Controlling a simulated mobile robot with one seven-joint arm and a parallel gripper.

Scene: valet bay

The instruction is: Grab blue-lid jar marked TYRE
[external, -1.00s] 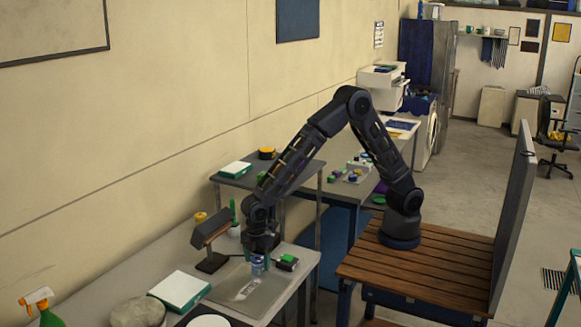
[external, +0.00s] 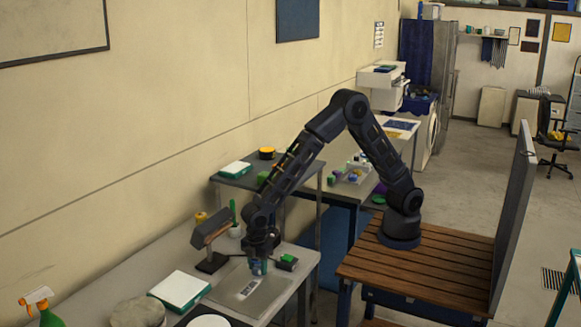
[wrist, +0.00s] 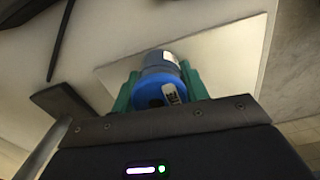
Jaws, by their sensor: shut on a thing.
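The blue-lid jar (wrist: 160,78) is between the two green fingers of my gripper (wrist: 158,92) in the wrist view. Its blue lid faces the camera, and a small light label with dark marks shows on it; I cannot read the words. In the external view my gripper (external: 258,266) points down over a grey mat (external: 270,294) on the bench, shut on the jar, which is mostly hidden by the fingers. I cannot tell whether the jar touches the mat.
A dark lamp-like stand (external: 211,262) is close on the left of my gripper. A small black box with a green top (external: 287,261) is close on the right.

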